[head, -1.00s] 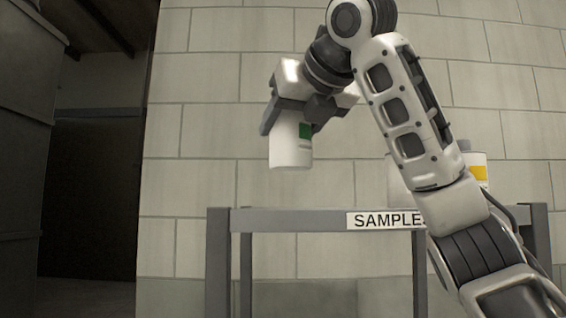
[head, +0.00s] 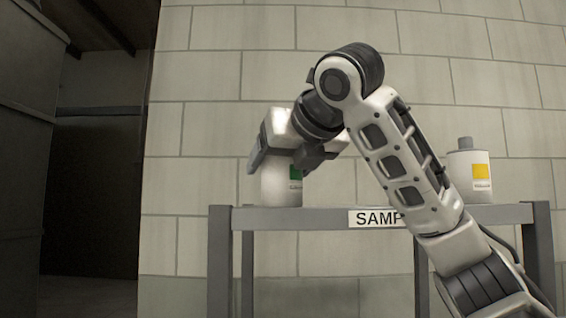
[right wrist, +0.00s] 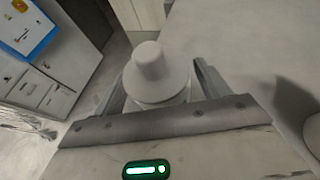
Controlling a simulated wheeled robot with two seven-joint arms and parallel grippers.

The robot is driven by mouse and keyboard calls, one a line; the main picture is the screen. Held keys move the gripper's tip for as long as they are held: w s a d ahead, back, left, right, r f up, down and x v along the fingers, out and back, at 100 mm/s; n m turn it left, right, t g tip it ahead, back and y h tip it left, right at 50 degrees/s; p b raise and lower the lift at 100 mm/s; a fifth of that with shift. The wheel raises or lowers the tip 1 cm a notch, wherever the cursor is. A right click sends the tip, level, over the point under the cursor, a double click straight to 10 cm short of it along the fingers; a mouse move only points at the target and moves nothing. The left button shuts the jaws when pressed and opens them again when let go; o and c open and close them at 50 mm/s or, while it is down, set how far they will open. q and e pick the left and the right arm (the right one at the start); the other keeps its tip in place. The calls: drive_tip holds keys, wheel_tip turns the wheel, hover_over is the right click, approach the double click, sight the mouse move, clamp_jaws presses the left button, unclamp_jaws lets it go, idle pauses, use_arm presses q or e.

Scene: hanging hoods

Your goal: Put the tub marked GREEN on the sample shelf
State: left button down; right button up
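The white tub with the green label (head: 281,188) is upright at the left part of the sample shelf (head: 320,218), whose front edge carries a sign starting "SAMP". My right gripper (head: 285,160) is shut on the tub's upper part. The tub's base is level with the shelf's top edge; I cannot tell whether it touches. In the right wrist view, the tub's pale cap (right wrist: 152,62) shows between the two fingers (right wrist: 160,88). My left gripper is not in view.
A white tub with a yellow label and grey cap (head: 470,172) stands at the shelf's right end. My right arm hides part of the middle. A block wall (head: 400,30) rises behind. In the right wrist view, a cabinet (right wrist: 55,65) is at the left.

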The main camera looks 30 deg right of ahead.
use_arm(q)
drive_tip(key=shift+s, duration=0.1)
use_arm(e)
drive_tip(key=shift+r, duration=0.15)
drive_tip(key=shift+s, duration=0.3)
use_arm(q)
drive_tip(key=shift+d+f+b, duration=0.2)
drive_tip(key=shift+b, duration=0.5)
use_arm(e)
drive_tip(key=v, duration=1.1)
drive_tip(key=shift+s, duration=0.25)
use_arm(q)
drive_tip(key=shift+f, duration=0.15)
use_arm(e)
drive_tip(key=shift+a+r, duration=0.1)
